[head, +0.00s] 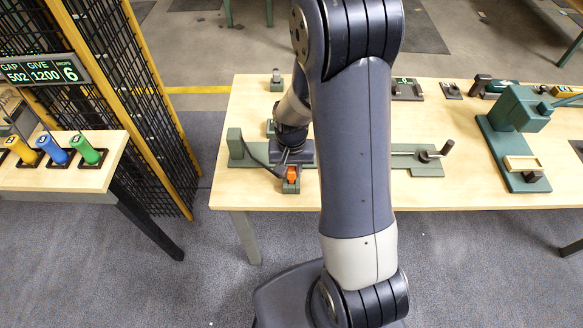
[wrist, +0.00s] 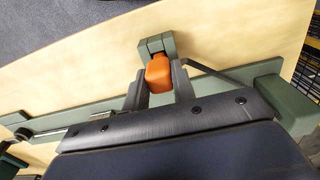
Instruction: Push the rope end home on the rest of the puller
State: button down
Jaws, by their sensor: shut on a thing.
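The rope end is an orange block (head: 292,173), also seen in the wrist view (wrist: 158,74). My gripper (wrist: 160,82) is shut on it, with one dark finger on each side. The rest (wrist: 156,45) is a small green notched block just beyond the orange end; in the head view it shows at the table's front edge (head: 291,187). The orange end is at the rest's mouth; I cannot tell how deep it sits. The puller (head: 236,147) is a long green rail with an end block on the left and a crank on the right. My arm hides its middle.
A dark rope or cable (head: 258,158) runs from the puller's end block towards my gripper. The crank handle (head: 446,147) stands up at right. A green press-like fixture (head: 520,112) stands farther right. A side table with coloured cylinders (head: 54,149) and a mesh fence are at left.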

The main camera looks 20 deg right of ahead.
aim_at(292, 169)
jog(key=shift+f+b, duration=0.85)
jog(key=shift+f, duration=0.15)
jog(key=c, duration=1.1)
grip_release()
jog(key=shift+r, duration=0.1)
notch_tip(292, 169, up, 11)
jog(key=shift+f, duration=0.2)
notch_tip(292, 169, down, 11)
jog(key=shift+r, duration=0.1)
jog(key=shift+r+p, duration=0.4)
jog(key=shift+r, duration=0.05)
